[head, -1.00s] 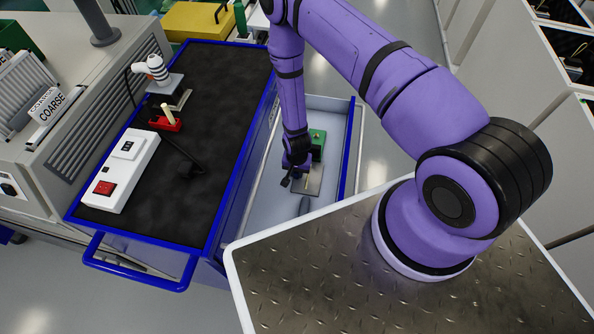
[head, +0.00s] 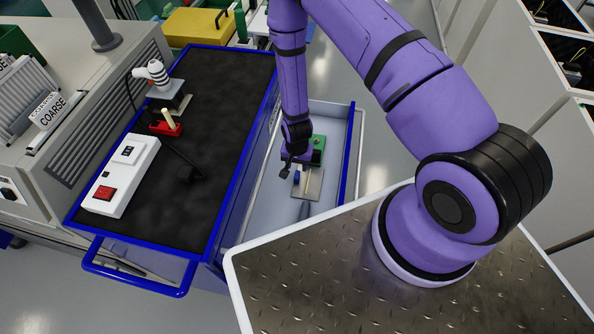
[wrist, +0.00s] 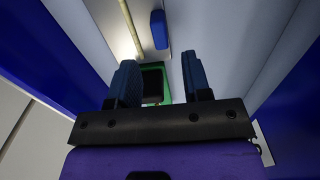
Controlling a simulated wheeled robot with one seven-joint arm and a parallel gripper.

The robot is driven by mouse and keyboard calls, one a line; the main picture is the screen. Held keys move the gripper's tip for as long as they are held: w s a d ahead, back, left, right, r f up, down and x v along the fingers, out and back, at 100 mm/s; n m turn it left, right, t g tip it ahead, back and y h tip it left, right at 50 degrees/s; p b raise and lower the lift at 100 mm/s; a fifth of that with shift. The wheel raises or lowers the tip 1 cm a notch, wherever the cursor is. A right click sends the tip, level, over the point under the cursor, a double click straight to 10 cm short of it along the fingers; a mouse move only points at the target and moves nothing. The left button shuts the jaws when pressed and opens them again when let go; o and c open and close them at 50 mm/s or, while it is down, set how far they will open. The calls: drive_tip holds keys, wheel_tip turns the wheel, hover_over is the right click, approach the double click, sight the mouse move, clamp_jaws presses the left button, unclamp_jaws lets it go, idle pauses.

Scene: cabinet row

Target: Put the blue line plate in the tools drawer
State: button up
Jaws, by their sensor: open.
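A grey plate (head: 311,186) with a small blue block (head: 297,178) on it lies in the open drawer (head: 262,208). I take it for the blue line plate. In the wrist view the blue block (wrist: 159,30) stands beyond my fingertips, beside a yellowish strip (wrist: 131,28). My gripper (head: 287,170) is over the drawer, close to the plate's far left side. In the wrist view my gripper (wrist: 162,80) is open, with nothing held between its fingers. I cannot tell its exact height above the drawer floor.
A green object (head: 318,143) lies in the drawer at the plate's far side, and a dark grey item (head: 304,210) at its near side. The black cabinet top (head: 215,110) holds a white switch box (head: 122,175), a red item (head: 166,128) and a white device (head: 158,75).

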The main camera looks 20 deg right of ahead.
drive_tip(key=w+d+r+n+t, duration=0.1)
drive_tip(key=w+r+n, duration=0.1)
drive_tip(key=r, duration=1.8)
drive_tip(key=w+d+r+n+t, duration=0.1)
drive_tip(key=w+d+r, duration=0.1)
drive_tip(key=r, duration=1.9)
drive_tip(key=s+d+r+n+t, duration=0.25)
drive_tip(key=s+r, duration=0.65)
drive_tip(key=r, duration=0.5)
drive_tip(key=s+d+r, duration=0.1)
drive_tip(key=s+r, duration=0.3)
drive_tip(key=s, duration=0.4)
drive_tip(key=s+d+r+n, duration=0.1)
drive_tip(key=s+r, duration=0.3)
drive_tip(key=s, duration=0.4)
drive_tip(key=shift+d+r+t, duration=0.25)
drive_tip(key=shift+d+t, duration=0.1)
drive_tip(key=shift+d, duration=0.1)
